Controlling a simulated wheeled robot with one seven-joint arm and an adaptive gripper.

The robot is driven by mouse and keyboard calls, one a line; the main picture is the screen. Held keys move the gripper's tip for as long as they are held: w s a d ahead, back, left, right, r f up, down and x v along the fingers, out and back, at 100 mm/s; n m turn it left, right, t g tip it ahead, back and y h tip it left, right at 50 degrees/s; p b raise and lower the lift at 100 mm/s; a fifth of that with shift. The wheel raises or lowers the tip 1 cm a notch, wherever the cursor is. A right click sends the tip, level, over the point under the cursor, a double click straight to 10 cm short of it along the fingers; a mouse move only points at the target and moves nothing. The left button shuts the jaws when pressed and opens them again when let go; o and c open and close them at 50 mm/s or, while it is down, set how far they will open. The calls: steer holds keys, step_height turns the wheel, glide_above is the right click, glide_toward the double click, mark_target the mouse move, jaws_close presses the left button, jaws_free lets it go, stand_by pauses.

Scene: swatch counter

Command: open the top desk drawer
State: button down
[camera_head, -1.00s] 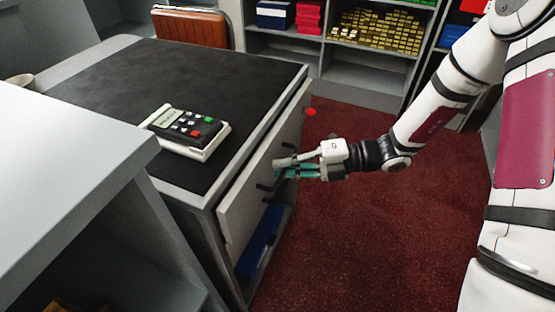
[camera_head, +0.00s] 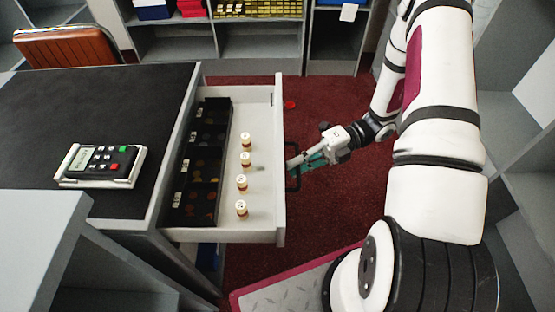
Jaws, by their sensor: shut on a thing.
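The top desk drawer (camera_head: 262,112) stands pulled well out from the desk (camera_head: 112,85), toward the right. Inside it are a black coin tray (camera_head: 210,120) along the desk side and several small white rolls standing upright on the drawer floor. The drawer's dark handle (camera_head: 291,178) is on its outer front face, partly hidden by the fingers. My gripper (camera_head: 298,162) is shut on this handle, outside the drawer front. The exact finger contact is small and hard to make out.
A card terminal (camera_head: 102,166) lies on the dark desk top. A grey counter (camera_head: 38,225) is at the lower left. A brown chair (camera_head: 70,46) stands behind the desk, with shelves (camera_head: 262,40) at the back. Red carpet (camera_head: 335,190) is clear around my gripper.

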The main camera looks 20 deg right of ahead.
steer(key=shift+s+d, duration=0.25)
steer(key=shift+d, duration=0.45)
steer(key=c, duration=2)
jaws_free()
steer(key=shift+d, duration=0.1)
steer(key=d+r, duration=0.2)
steer(key=d, duration=0.9)
steer(key=shift+w+d, duration=0.3)
steer(key=shift+w, duration=0.05)
steer(key=shift+r, duration=0.15)
